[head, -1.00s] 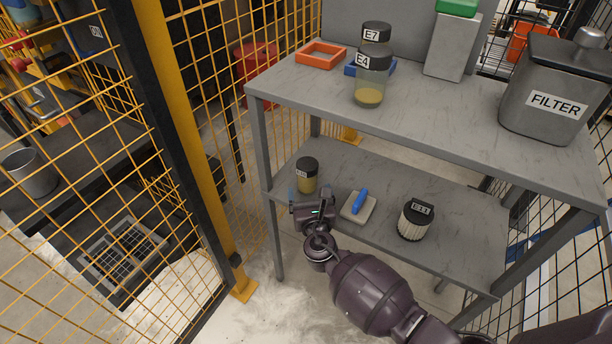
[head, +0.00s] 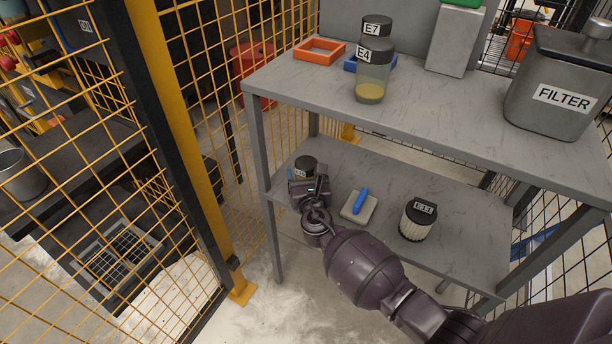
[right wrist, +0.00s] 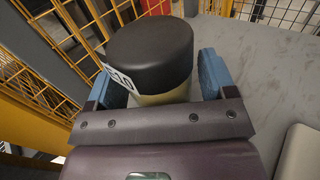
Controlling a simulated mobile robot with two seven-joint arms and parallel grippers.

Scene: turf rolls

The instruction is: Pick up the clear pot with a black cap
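A clear pot with a black cap (head: 306,165) and yellowish contents stands upright on the lower shelf, at its left end. In the right wrist view, the same pot (right wrist: 150,55) is labelled E10. My right gripper (head: 308,183) is at this pot and covers most of it in the head view. Its blue-padded fingers (right wrist: 160,75) are spread, one on either side of the pot, with a visible gap at the right finger. Two similar capped pots, E4 (head: 371,83) and E7 (head: 377,27), stand on the top shelf. My left gripper is not in view.
On the lower shelf (head: 465,205) are a pale block with a blue handle (head: 359,204) and a ribbed E11 container (head: 418,220). The top shelf holds an orange frame (head: 320,51) and a FILTER bin (head: 555,95). A yellow mesh fence (head: 180,150) stands at left.

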